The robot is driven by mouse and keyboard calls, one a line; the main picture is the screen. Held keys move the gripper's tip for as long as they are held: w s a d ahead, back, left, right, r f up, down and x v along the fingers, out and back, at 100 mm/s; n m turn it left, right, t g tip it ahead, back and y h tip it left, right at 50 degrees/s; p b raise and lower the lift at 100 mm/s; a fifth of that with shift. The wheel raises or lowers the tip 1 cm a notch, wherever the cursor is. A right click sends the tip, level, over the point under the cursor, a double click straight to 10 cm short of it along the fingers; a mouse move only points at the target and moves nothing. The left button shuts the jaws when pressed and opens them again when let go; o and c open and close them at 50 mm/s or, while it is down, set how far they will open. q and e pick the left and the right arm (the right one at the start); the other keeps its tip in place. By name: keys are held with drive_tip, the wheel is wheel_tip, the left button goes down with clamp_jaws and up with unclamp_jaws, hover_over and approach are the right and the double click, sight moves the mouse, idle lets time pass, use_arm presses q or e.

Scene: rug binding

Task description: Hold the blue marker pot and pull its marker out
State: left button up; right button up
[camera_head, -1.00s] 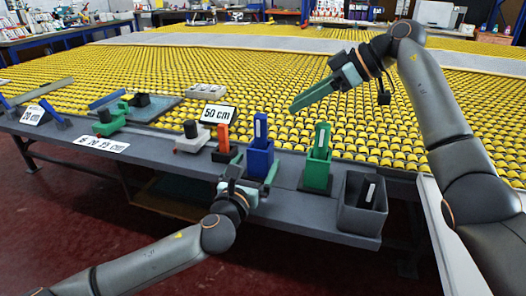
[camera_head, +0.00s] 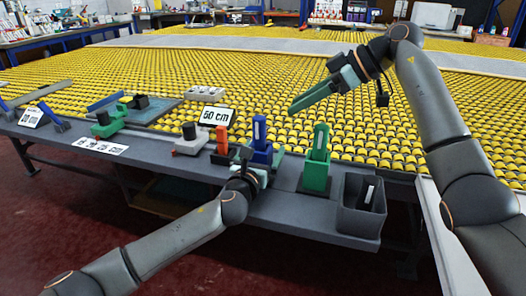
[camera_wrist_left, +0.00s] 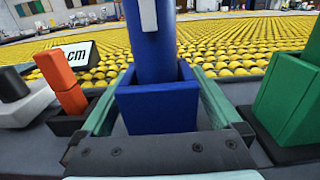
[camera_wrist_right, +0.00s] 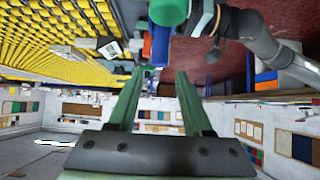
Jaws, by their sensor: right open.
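The blue marker pot (camera_head: 262,157) stands upright on the grey table, its blue marker (camera_head: 259,131) with a white label rising from it. In the left wrist view the pot (camera_wrist_left: 157,107) and marker (camera_wrist_left: 153,55) fill the middle. My left gripper (camera_head: 258,165) is low at the pot, its open fingers (camera_wrist_left: 160,85) one on each side of the pot's walls. I cannot tell if they touch it. My right gripper (camera_head: 291,107) is open and empty, above the yellow surface behind the pots, up and right of the marker. Its fingers also show in the right wrist view (camera_wrist_right: 158,85).
A green pot (camera_head: 316,174) with a green marker stands to the right, and a grey bin (camera_head: 361,220) beyond it. An orange block (camera_head: 222,140) is close on the left. A "50 cm" sign (camera_head: 217,116) stands behind.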

use_arm(q)
drive_tip(key=c, duration=1.5)
clamp_jaws()
use_arm(e)
drive_tip(key=shift+o, duration=1)
drive_tip(key=shift+a, duration=0.1)
drive_tip(key=shift+o, duration=0.9)
drive_tip(key=a+n+y, duration=0.1)
drive_tip(key=a+r+n+y, duration=0.1)
drive_tip(key=a, duration=0.1)
drive_tip(key=a+r+y, duration=0.1)
drive_tip(key=a, duration=0.1)
drive_tip(key=shift+w+r+n+t, duration=0.15)
drive_tip(key=shift+r+n+t, duration=0.1)
drive_tip(key=shift+n+t, duration=0.15)
wheel_tip(320, 180, up, 11)
drive_tip(key=s+a+t+y, duration=0.1)
drive_tip(key=a+t+y, duration=0.2)
drive_tip(key=t+y, duration=0.6)
drive_tip(key=m+t+h, duration=0.3)
drive_tip(key=m+h, duration=0.9)
drive_tip(key=h, duration=0.2)
approach(262, 138)
drive_tip(key=x, duration=1.1)
drive_tip(key=shift+w+a, duration=0.1)
drive_tip(key=shift+w, duration=0.2)
